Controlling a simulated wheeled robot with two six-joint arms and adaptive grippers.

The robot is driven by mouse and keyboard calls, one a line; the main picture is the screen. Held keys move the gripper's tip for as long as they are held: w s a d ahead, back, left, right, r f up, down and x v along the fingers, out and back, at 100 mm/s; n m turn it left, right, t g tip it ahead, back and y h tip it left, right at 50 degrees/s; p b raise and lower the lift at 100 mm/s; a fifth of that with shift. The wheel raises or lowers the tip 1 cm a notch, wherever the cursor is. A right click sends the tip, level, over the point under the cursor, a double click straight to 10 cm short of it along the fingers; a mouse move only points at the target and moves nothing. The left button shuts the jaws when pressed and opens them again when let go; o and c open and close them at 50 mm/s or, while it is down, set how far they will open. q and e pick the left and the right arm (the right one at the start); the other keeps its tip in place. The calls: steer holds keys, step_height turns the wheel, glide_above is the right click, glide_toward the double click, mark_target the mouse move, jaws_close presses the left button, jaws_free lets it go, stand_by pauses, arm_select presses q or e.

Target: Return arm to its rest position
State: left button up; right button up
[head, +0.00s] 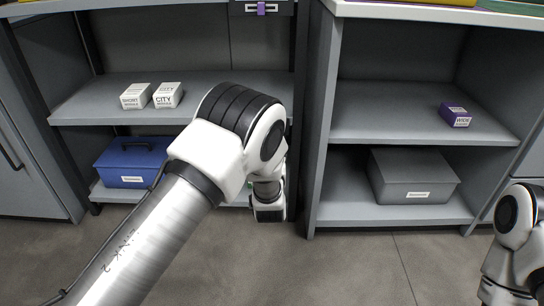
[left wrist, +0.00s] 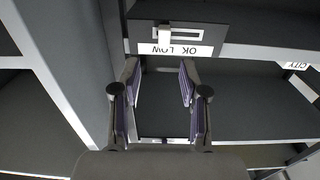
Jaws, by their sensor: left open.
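My left arm (head: 165,225) reaches in from the lower left across the left shelf unit, and its wrist bends down near the divider between the units. The left gripper is hidden behind or below the arm in the head view. In the left wrist view the left gripper (left wrist: 159,88) is open, with two purple-padded fingers apart and nothing between them. My right arm (head: 512,240) shows only in part at the lower right edge, and its gripper is out of view.
Two white boxes (head: 138,96) (head: 168,95) sit on the left shelf, above a blue case (head: 133,163). A purple box (head: 455,115) and a grey bin (head: 412,177) sit in the right unit. A dark panel (left wrist: 215,35) labelled "OK LOW" lies beyond my left fingers.

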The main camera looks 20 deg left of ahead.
arm_select(q)
steer(key=s+a+f+g+h+p, duration=0.1)
steer(key=s+a+f+g+p, duration=0.3)
steer(key=s+f, duration=0.55)
steer(key=s+a+f+g+p, duration=0.4)
steer(key=s+f, duration=0.2)
steer(key=s, duration=0.6)
steer(key=s+d+f+m+g+h, duration=0.15)
steer(key=s+g, duration=0.35)
steer(key=s, duration=0.7)
steer(key=s+d+f+m+g+h, duration=0.1)
steer(key=s+d+f+g+h, duration=0.2)
steer(key=s, duration=1)
step_height(320, 180, up, 39)
steer(key=g+p, duration=0.1)
steer(key=p, duration=3.7)
steer(key=shift+a, duration=0.4)
steer(key=shift+s+y+p, duration=0.15)
steer(key=shift+y+p, duration=0.1)
steer(key=shift+p, duration=0.05)
